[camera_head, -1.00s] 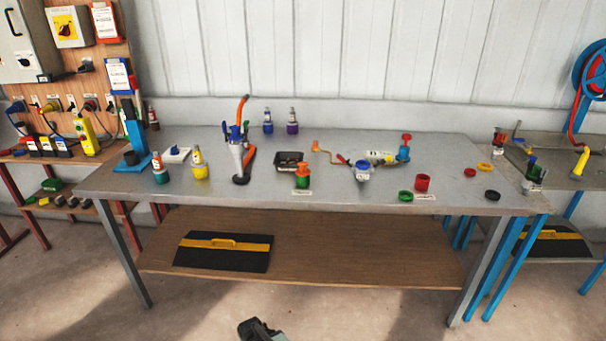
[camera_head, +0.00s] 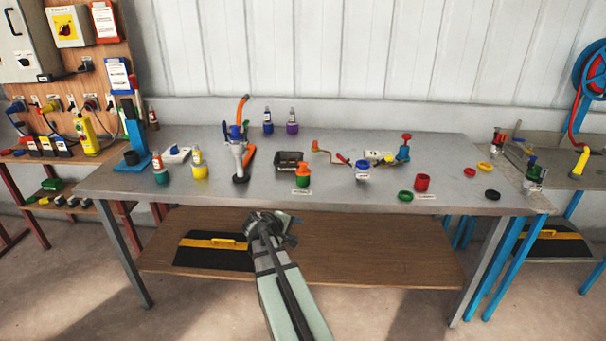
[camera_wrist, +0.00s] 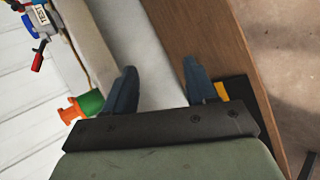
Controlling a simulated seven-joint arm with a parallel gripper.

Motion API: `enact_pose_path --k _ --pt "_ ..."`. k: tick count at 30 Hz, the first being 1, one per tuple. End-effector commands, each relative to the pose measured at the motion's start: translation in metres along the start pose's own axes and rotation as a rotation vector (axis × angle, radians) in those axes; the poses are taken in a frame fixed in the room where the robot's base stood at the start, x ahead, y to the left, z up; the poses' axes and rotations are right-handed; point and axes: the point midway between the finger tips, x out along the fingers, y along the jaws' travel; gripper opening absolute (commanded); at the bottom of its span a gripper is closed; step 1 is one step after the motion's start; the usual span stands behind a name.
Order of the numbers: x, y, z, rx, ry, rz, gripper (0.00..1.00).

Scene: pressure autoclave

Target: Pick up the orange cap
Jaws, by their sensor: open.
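The orange cap (camera_head: 303,169) sits on top of a small green container (camera_head: 303,182) near the front middle of the metal table. The cap also shows in the wrist view (camera_wrist: 71,112), left of my fingers, next to the green container (camera_wrist: 91,102). My gripper (camera_head: 287,222) appears in front of the table's front edge, apart from the cap. In the wrist view its two dark fingers (camera_wrist: 160,70) are spread with nothing between them.
A small label lies in front of the green container. A black tray (camera_head: 289,158) stands behind it to the left, and a blue-and-white clamp-like part (camera_head: 362,169) is to its right. The table's front edge (camera_head: 330,207) lies between my gripper and the tabletop. A lower wooden shelf (camera_head: 370,250) is beneath.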

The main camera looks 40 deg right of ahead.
Motion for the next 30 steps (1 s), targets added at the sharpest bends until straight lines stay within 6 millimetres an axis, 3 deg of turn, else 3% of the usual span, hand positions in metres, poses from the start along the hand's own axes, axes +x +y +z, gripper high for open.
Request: enact_pose_path --k 1,3,9,12,21,30 --pt "-0.003 0.026 -0.008 -0.080 0.005 0.080 0.56" --pt "-0.009 0.056 -0.015 -0.220 -0.003 0.192 0.56" --pt "-0.023 0.112 -0.035 -0.705 -0.096 0.474 0.56" --pt "-0.033 0.129 -0.044 -0.943 -0.164 0.581 0.56" --pt "-0.045 0.142 -0.060 -1.399 -0.301 0.684 0.56" --pt "-0.041 0.144 -0.062 -1.521 -0.345 0.675 0.56"
